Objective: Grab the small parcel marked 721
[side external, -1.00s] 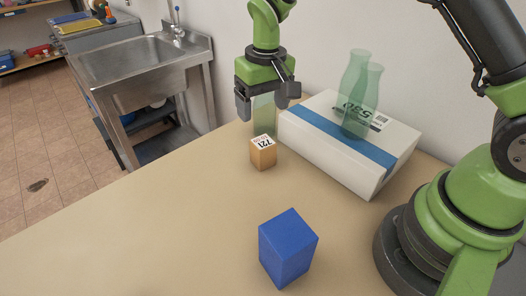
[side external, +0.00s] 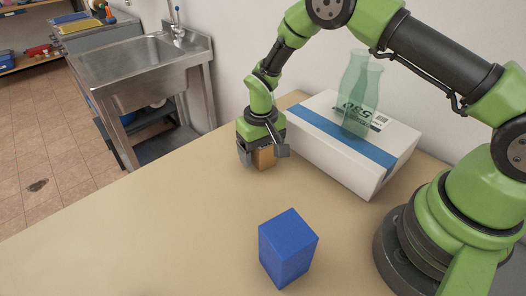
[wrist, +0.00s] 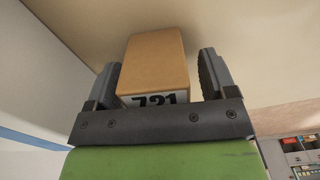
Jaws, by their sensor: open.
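The small brown parcel (side external: 264,159) stands on the table below my gripper (side external: 264,154) in the side view. In the wrist view the parcel (wrist: 155,68) shows a plain brown face and part of a white label reading 721. The fingers of my gripper (wrist: 160,85) are spread on both sides of the parcel, with a gap visible at each side. In the side view the gripper covers the parcel's top.
A large white box (side external: 350,160) with a blue stripe lies to the right, with green translucent bottles (side external: 360,95) at it. A blue block (side external: 288,248) stands in front. The table (side external: 150,230) is clear at left. A steel sink (side external: 140,65) stands beyond.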

